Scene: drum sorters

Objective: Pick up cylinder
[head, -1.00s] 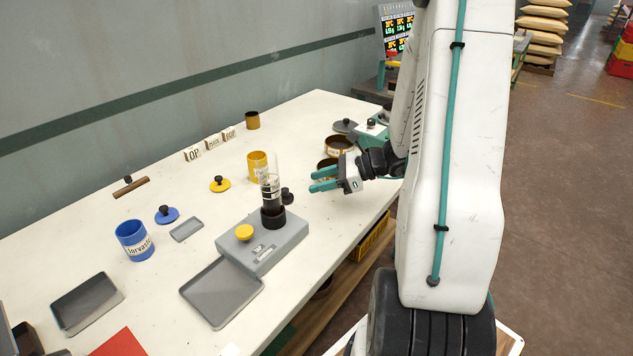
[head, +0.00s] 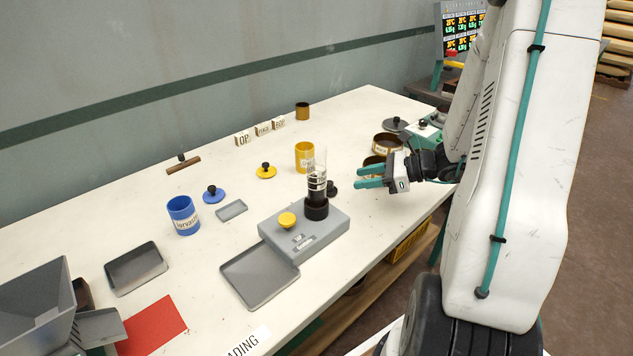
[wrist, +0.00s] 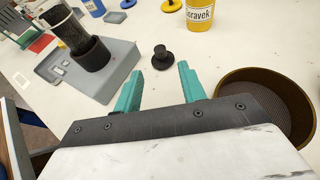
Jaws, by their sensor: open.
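The cylinder (head: 317,174) is clear glass with dark contents in its lower part. It stands upright in a black round holder (head: 316,210) on a grey device (head: 304,232) with a yellow knob (head: 287,220). In the wrist view the cylinder (wrist: 66,28) is at the upper left, its top cut off by the edge. My gripper (head: 362,177) is open and empty, to the right of the cylinder and apart from it, with its teal fingers pointing left. In the wrist view my gripper (wrist: 158,88) has a small black knobbed piece (wrist: 162,58) beyond its fingertips.
A yellow cup (head: 304,157) stands just behind the cylinder. Brown round sieves (head: 388,146) are near my gripper; one (wrist: 268,104) lies close right of it in the wrist view. A grey tray (head: 259,276) lies in front. A blue cup (head: 183,215) stands left.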

